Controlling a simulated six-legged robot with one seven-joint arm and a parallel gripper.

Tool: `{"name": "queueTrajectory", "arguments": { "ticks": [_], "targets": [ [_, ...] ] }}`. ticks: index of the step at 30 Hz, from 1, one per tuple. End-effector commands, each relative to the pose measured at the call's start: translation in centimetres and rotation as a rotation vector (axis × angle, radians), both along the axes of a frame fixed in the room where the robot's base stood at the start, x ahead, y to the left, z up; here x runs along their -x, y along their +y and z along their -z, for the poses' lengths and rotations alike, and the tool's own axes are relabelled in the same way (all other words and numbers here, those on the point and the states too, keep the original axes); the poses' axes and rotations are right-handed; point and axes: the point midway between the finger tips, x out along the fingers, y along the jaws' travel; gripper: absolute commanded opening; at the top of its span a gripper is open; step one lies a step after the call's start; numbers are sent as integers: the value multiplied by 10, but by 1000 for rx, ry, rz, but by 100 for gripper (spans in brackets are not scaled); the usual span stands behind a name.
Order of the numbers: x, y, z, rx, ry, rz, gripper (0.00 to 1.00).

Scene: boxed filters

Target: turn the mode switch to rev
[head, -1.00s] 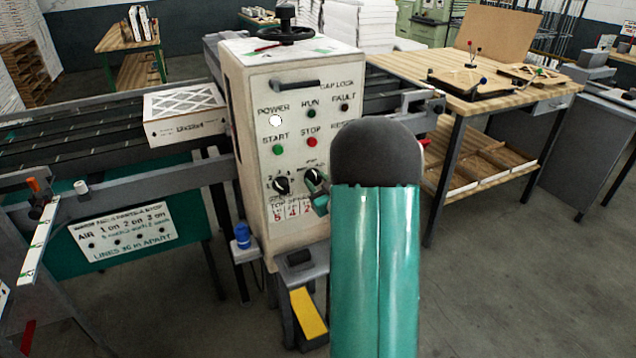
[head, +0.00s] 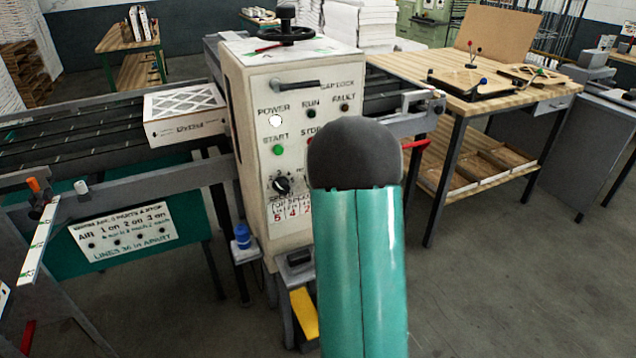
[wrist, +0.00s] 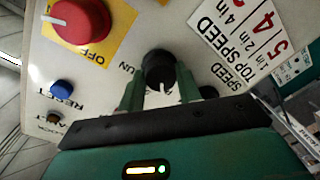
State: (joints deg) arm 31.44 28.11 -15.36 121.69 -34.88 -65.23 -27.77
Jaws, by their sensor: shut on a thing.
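The mode switch is a round black knob (wrist: 158,68) on the pale control panel, seen at the upper middle of the wrist view. My gripper (wrist: 161,88) has its two green fingers on either side of this knob, shut on it. In the head view my arm hides both the switch and my gripper in front of the control cabinet (head: 247,165).
A second black knob (wrist: 208,92) sits close beside the gripped one, partly hidden; it shows in the head view too (head: 282,185). A large red knob (wrist: 80,20) and a blue button (wrist: 62,88) are on the panel. A wooden workbench (head: 440,95) stands to the right.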

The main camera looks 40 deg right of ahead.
Motion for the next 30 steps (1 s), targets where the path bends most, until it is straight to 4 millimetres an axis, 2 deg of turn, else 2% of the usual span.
{"name": "queueTrajectory", "arguments": {
  "ticks": [19,20,23,30],
  "targets": [
    [1,0,1,62,20,0,11],
    [1,0,1,62,20,0,38],
    [0,0,0,62,20,0,56],
    [0,0,0,61,19,1,56]
  ]
}}
